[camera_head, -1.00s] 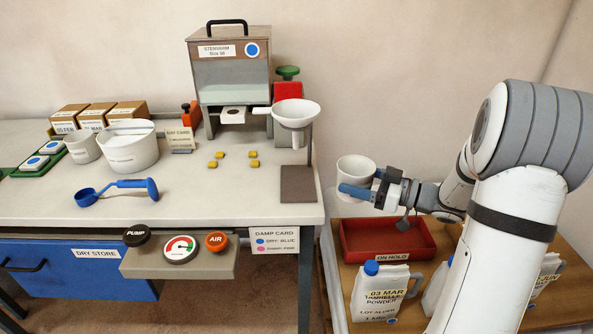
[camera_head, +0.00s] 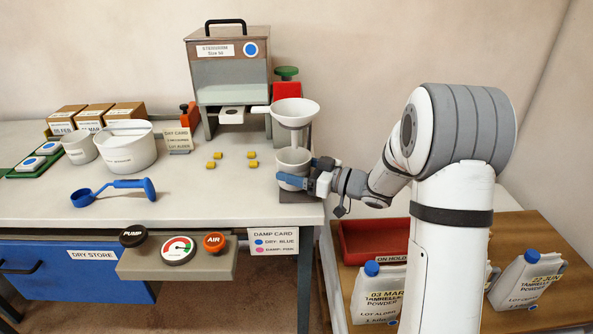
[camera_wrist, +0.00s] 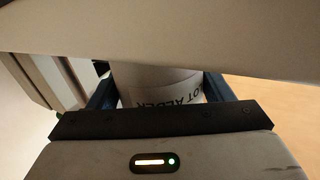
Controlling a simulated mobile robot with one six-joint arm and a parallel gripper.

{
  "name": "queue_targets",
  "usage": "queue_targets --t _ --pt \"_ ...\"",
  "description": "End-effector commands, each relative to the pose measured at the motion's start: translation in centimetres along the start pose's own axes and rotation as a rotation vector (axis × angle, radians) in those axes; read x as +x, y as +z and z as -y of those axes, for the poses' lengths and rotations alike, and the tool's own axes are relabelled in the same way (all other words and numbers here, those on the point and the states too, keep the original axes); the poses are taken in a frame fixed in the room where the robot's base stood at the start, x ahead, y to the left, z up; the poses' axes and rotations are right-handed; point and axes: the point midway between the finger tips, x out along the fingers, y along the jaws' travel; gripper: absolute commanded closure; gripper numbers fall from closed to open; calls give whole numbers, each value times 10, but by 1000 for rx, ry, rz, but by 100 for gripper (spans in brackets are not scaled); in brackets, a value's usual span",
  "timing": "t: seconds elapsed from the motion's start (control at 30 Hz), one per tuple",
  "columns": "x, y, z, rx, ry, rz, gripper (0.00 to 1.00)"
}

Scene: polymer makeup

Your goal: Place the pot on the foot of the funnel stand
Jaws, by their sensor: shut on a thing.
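The white pot (camera_head: 294,161) is under the white funnel (camera_head: 295,111) in the head view, upright, over the dark foot (camera_head: 288,196) of the funnel stand. Whether its base touches the foot is hard to tell. My gripper (camera_head: 304,179) is shut on the pot from the right, with blue fingers around its side. In the wrist view the pot (camera_wrist: 160,84) with part of its lettering shows between the blue fingers (camera_wrist: 160,92). A pale surface covers the top of that view. The pot hides much of the foot and the stand's post.
Several yellow pieces (camera_head: 252,154) lie left of the pot. A blue scoop (camera_head: 115,190) and a large white tub (camera_head: 128,148) are further left. The hopper machine (camera_head: 230,75) stands behind. A red tray (camera_head: 375,240) and white powder bags (camera_head: 377,293) are on the lower wooden table.

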Motion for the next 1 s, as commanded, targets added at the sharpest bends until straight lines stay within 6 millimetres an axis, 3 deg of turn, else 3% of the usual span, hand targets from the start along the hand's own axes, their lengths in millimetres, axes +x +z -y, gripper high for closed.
queue_targets --t 0.37,0.4,0.63,1.0 --pt "0 5 0 -2 -1 -2 51" --pt "0 4 0 -2 -1 -2 24" --pt "0 4 0 -2 -1 -2 5" --pt "-6 0 0 -2 0 -2 5"
